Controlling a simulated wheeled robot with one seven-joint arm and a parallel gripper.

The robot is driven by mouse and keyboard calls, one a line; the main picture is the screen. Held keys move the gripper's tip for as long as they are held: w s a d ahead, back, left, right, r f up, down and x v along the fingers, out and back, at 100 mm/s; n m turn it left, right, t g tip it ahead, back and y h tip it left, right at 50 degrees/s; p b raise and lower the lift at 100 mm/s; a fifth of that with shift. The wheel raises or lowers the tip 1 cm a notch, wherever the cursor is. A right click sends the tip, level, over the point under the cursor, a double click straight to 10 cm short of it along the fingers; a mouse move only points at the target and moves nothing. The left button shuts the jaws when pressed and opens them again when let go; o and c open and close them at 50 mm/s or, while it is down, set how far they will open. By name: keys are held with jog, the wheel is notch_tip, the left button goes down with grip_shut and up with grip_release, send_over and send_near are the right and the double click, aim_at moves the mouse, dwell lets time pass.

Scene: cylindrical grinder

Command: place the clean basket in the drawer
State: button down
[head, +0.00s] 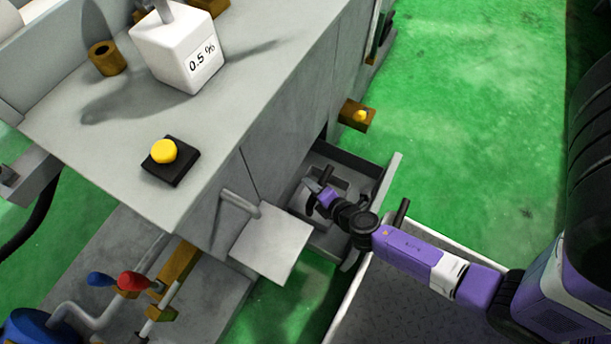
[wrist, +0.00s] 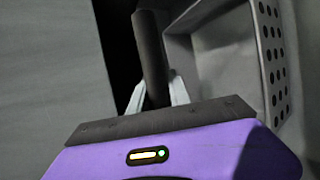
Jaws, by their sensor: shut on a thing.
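The drawer (head: 385,182) is pulled out from the grey machine's side in the head view. A grey basket (head: 329,175) appears inside it, partly hidden by my gripper. In the wrist view the basket (wrist: 213,63) is at the right, its right wall pierced with round holes and its inside looking empty. My gripper (head: 313,187) is down at the basket inside the drawer area. In the wrist view, my gripper (wrist: 156,93) is shut on a dark round bar beside the basket, which seems to be its handle. I cannot tell whether the basket rests on the drawer floor.
A grey plate (head: 268,243) juts out beside the drawer. A tray-like cart (head: 425,300) stands in front of it. On the machine are a white block marked 0.5 % (head: 180,50) and a yellow button (head: 163,151).

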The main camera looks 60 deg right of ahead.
jog(key=shift+w+r+x, duration=0.1)
jog(key=shift+r+x, duration=0.1)
jog(key=shift+x, duration=0.75)
jog(key=shift+w+r+x, duration=0.1)
jog(key=shift+r+x, duration=0.05)
jog(key=shift+x, duration=0.75)
jog(key=shift+d, duration=0.1)
jog(key=shift+f, duration=0.15)
jog(key=c, duration=1.2)
grip_release()
